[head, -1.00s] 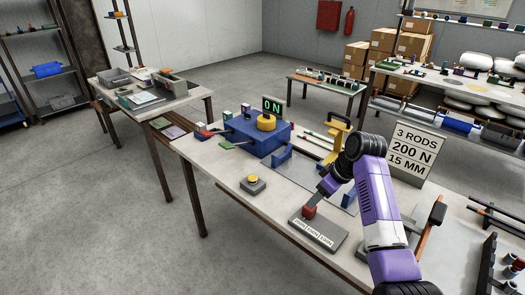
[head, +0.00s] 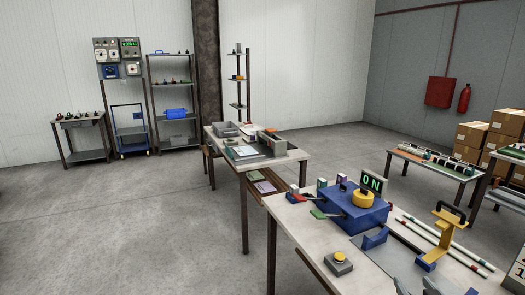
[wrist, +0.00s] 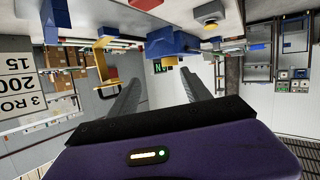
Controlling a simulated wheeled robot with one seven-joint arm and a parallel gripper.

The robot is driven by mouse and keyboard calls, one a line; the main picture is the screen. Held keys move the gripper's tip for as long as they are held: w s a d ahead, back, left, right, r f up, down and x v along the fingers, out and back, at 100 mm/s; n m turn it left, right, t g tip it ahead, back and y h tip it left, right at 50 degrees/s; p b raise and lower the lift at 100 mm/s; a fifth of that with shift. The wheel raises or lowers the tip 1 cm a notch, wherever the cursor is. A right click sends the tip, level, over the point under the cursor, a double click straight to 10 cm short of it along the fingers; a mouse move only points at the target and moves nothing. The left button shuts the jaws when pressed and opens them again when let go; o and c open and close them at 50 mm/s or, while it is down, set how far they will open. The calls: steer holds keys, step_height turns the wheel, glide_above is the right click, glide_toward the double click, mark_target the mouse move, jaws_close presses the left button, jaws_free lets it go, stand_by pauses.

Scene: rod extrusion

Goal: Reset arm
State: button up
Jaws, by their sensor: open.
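My gripper (wrist: 158,88) shows in the wrist view with its two dark fingers spread and nothing between them. The wrist picture is upside down, with the workbench along its top. A blue machine (head: 352,208) with a yellow cap (head: 363,199) and a green "0 N" display (head: 371,183) stands on the workbench. In the wrist view the display (wrist: 160,66) shows beyond the fingers.
A yellow stand (head: 441,236) and striped rods (head: 445,245) are on the workbench, with a yellow-topped button box (head: 338,263) near its edge. A second table (head: 291,154) holds trays. Shelves and a blue cart (head: 131,140) stand at the back wall. The floor at left is clear.

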steer(key=s+a+y, duration=0.1)
steer(key=s+a, duration=0.6)
steer(key=s, duration=0.7)
steer(key=s+a+r+n+y, duration=0.1)
steer(key=s+a, duration=0.6)
steer(key=s, duration=0.7)
steer(key=s+a+t+y, duration=0.1)
steer(key=s+a, duration=0.6)
steer(key=s, duration=0.8)
steer(key=shift+a+r+n+y, duration=0.3)
steer(key=shift+r+n+y, duration=0.1)
steer(key=shift+y, duration=0.1)
